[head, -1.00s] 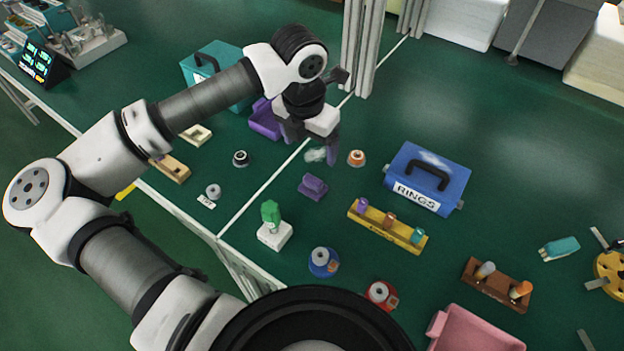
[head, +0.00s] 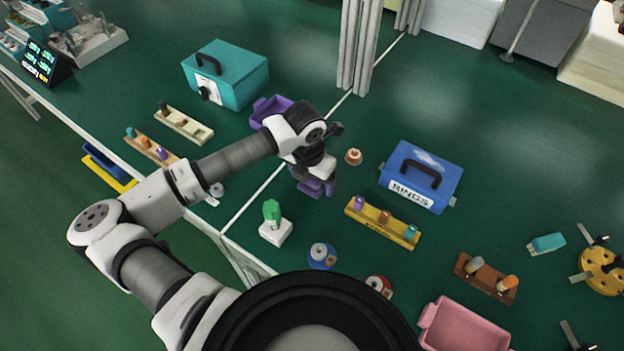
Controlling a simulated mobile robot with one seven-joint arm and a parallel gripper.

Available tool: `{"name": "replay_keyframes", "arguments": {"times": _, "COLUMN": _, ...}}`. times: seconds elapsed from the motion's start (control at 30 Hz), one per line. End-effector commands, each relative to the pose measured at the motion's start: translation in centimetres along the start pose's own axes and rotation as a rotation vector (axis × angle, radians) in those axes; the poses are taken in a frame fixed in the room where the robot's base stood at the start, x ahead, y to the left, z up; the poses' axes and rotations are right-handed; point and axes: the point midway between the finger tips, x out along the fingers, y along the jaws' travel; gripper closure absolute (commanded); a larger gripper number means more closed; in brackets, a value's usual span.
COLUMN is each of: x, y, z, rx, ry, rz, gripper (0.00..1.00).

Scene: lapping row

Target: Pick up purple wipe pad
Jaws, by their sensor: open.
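The purple wipe pad (head: 311,189) lies on the green bench top near the middle of the head view, just right of the white dividing line. My gripper (head: 315,184) points down right over it, with its fingers low at the pad's sides. The gripper is open. The fingers and wrist hide much of the pad, and whether a finger touches it cannot be told.
A green bottle on a white block (head: 274,224) stands to the lower left. A yellow peg rack (head: 383,223) and the blue RINGS box (head: 420,177) stand to the right. An orange-and-white roll (head: 353,156) and a purple bin (head: 268,109) are behind.

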Motion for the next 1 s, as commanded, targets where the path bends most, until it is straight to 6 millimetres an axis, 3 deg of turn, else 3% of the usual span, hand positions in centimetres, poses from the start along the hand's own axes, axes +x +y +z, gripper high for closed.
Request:
{"name": "replay_keyframes", "arguments": {"times": 0.27, "x": 0.31, "y": 0.03, "z": 0.02, "rx": 0.001, "ry": -0.001, "rz": 0.002, "gripper": 0.19}}
{"name": "replay_keyframes", "arguments": {"times": 0.63, "x": 0.27, "y": 0.03, "z": 0.03, "rx": 0.001, "ry": -0.001, "rz": 0.001, "gripper": 0.66}}
{"name": "replay_keyframes", "arguments": {"times": 1.0, "x": -0.34, "y": 0.05, "z": 0.12, "rx": 0.000, "ry": -0.001, "rz": 0.002, "gripper": 0.66}}
